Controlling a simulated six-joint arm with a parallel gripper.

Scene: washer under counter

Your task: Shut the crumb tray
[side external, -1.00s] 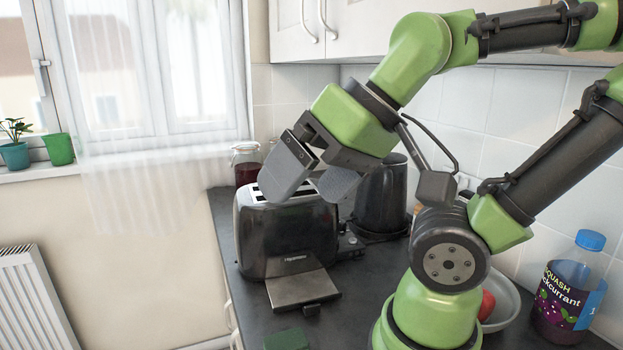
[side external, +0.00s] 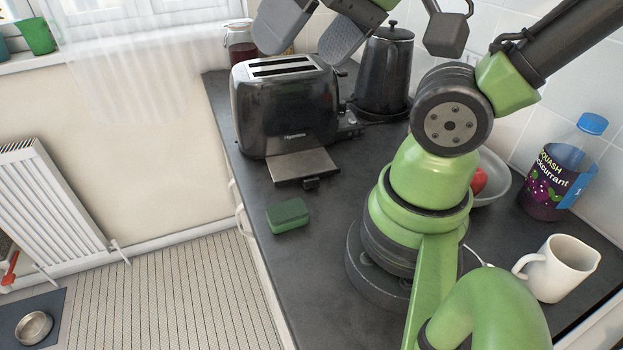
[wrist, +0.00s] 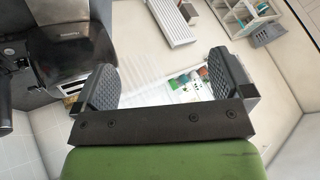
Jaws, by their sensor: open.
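The crumb tray (side external: 304,165) is a flat grey plate with a dark tab at its front end. It sticks out from the base of the black toaster (side external: 285,115) over the counter. My gripper (side external: 315,35) is open and empty, above the toaster's slots in the side view and apart from the tray. In the wrist view my two finger pads (wrist: 165,85) stand wide apart with nothing between them. The toaster (wrist: 75,58) shows at the left there, partly behind one finger. I cannot make out the tray clearly in that view.
A green sponge (side external: 288,216) lies on the counter in front of the tray. A dark kettle (side external: 386,75) stands right of the toaster, and a jar (side external: 240,45) behind it. A squash bottle (side external: 560,170) and a white mug (side external: 562,268) stand at the right.

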